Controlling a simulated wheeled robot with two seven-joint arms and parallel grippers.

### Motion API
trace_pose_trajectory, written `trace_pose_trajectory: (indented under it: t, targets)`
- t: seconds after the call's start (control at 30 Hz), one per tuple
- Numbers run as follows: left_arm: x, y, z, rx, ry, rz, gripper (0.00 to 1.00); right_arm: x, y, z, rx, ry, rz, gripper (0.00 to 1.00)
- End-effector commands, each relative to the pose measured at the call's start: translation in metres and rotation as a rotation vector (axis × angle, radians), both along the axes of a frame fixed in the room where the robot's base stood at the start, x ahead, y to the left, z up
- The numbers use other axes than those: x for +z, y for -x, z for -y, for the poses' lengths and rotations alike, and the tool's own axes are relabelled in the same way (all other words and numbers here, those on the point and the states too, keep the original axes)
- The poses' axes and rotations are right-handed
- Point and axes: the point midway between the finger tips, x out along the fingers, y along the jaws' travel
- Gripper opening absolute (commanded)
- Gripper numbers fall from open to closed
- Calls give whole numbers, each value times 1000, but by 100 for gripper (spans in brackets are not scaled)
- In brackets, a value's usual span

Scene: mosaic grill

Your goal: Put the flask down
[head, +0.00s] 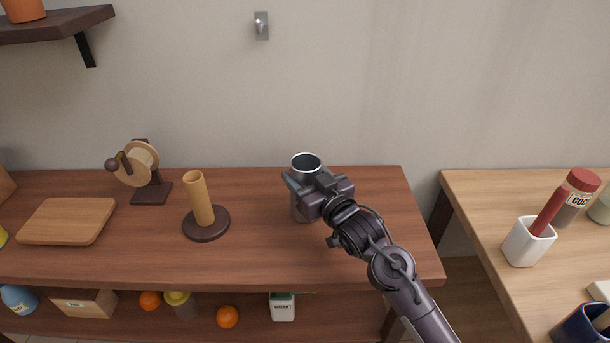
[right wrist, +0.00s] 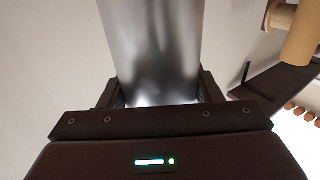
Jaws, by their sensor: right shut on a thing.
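The flask (head: 306,164) is a grey metal cylinder with an open dark mouth. It stands upright at the right part of the dark wooden table (head: 265,260); whether its base touches the table top I cannot tell for sure. My right gripper (head: 305,194) is shut around the flask's body, coming in from the right. In the right wrist view the flask (right wrist: 152,45) fills the space between the two fingers (right wrist: 160,92). The gripper hides part of the flask's side. My left gripper is in neither view.
On the table, left of the flask, are a wooden post on a round base (head: 199,200), a crank wheel on a stand (head: 138,165) and a cutting board (head: 68,221). A lower shelf holds oranges and containers. A lighter table (head: 490,200) stands right. The table's right end is clear.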

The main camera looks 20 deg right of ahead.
Motion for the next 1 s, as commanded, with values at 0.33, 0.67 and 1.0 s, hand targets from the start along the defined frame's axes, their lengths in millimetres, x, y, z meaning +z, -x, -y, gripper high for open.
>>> trace_pose_trajectory:
  t: [0.33,0.67,1.0]
  targets:
    - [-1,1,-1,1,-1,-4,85,-3,0,0,0,0,2,22]
    - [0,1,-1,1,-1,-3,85,-3,0,0,0,0,0,80]
    - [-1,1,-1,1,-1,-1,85,-1,20,5,1,1,-2,80]
